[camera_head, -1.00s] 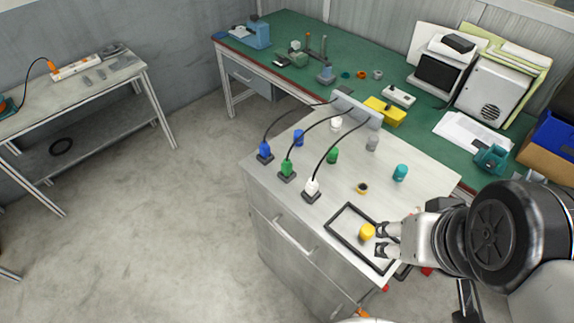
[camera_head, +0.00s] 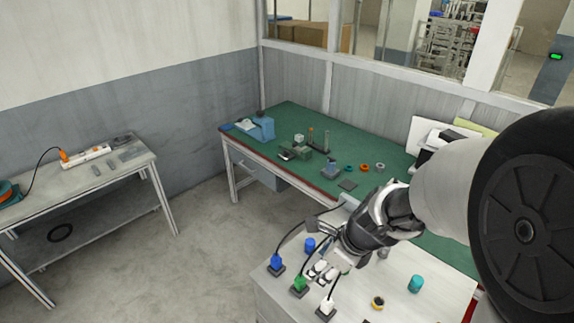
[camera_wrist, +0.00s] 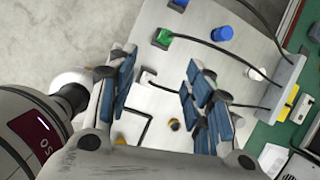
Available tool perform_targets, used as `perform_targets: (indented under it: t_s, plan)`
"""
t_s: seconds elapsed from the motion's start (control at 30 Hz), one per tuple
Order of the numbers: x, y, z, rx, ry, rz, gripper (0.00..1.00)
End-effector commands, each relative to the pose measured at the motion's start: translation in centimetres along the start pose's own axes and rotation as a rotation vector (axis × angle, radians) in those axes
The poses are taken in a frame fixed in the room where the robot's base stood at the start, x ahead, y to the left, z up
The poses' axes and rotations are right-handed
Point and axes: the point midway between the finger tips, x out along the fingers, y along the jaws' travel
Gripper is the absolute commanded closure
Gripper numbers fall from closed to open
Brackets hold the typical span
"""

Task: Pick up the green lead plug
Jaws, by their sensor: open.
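The green lead plug (camera_head: 299,284) stands in a dark base near the front edge of the grey cabinet top (camera_head: 430,290), with a black lead from it. It lies between the blue lead plug (camera_head: 276,262) and the white lead plug (camera_head: 326,307). My gripper (camera_head: 319,271) is open above and just right of the green plug, apart from it as far as I can tell. In the wrist view the green plug (camera_wrist: 164,37) shows beyond the open fingertips (camera_wrist: 160,70). The white plug (camera_wrist: 147,79) shows between the fingers. Nothing is held.
A loose blue cylinder (camera_head: 310,245) stands behind the plugs; it also shows in the wrist view (camera_wrist: 222,33). A teal cylinder (camera_head: 415,284) and a dark-and-yellow ring (camera_head: 377,303) stand to the right. Black leads (camera_wrist: 215,45) cross the top to a grey box (camera_wrist: 288,82).

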Motion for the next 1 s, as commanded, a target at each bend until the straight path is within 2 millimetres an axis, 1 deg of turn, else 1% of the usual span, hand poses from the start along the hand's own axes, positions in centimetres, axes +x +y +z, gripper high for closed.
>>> perform_targets:
  t_s: [0.03, 0.1, 0.2, 0.27, 0.33, 0.6, 0.7, 0.83, 1.0]
  plan:
    - [0.7, -0.4, -0.1, 0.081, 0.005, 0.005, 0.53]
    - [1.5, -0.7, -0.2, 0.166, 0.008, 0.006, 0.53]
    - [2.4, -0.9, -0.4, 0.223, 0.010, 0.005, 0.53]
    - [3.1, -0.9, -0.4, 0.234, 0.010, 0.006, 0.53]
    - [4.4, -0.9, -0.5, 0.233, 0.011, 0.006, 0.53]
    - [10.5, -0.9, -0.6, 0.229, 0.011, 0.006, 0.53]
    - [12.4, -0.9, -0.6, 0.229, 0.011, 0.006, 0.53]
    - [13.9, -1.0, -0.6, 0.228, 0.010, 0.004, 0.53]
    - [14.6, -1.0, -0.5, 0.228, 0.010, 0.005, 0.53]
